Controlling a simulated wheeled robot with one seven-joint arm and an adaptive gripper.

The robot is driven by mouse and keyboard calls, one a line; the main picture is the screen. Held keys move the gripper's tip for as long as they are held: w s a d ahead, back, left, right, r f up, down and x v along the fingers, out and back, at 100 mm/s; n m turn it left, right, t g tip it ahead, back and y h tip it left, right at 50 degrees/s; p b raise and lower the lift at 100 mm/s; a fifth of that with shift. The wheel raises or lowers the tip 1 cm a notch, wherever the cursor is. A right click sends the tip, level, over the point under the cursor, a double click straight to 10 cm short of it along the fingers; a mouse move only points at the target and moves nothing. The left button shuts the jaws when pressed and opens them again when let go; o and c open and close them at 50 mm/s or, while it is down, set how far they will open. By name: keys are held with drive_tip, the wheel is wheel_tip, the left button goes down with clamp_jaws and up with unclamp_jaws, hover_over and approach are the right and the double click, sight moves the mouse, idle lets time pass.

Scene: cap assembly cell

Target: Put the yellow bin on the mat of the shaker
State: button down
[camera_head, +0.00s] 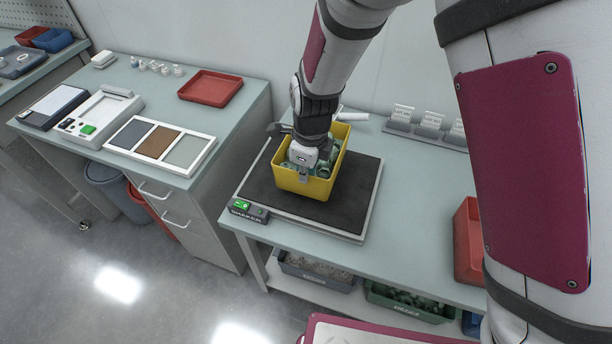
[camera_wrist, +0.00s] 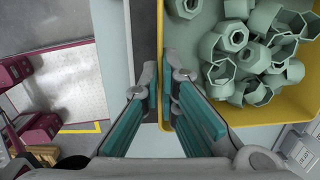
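The yellow bin (camera_head: 318,186) is over the dark mat (camera_head: 258,190) of the shaker (camera_head: 349,236), upright and inside the mat's outline. I cannot tell for sure whether its base touches the mat. Several pale green, nut-shaped caps (camera_wrist: 250,50) lie in the bin. The lower parts of the pads hide some of the rim.
The shaker's green-lit control box (camera_head: 242,205) is at its front left corner. A row of small holders (camera_head: 428,127) stands behind, and a red bin (camera_head: 468,240) is at the right. The left bench holds a red tray (camera_head: 210,87) and a three-panel board (camera_head: 160,145).

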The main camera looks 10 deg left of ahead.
drive_tip(key=shift+f, duration=1.6)
drive_tip(key=c, duration=1.8)
unclamp_jaws()
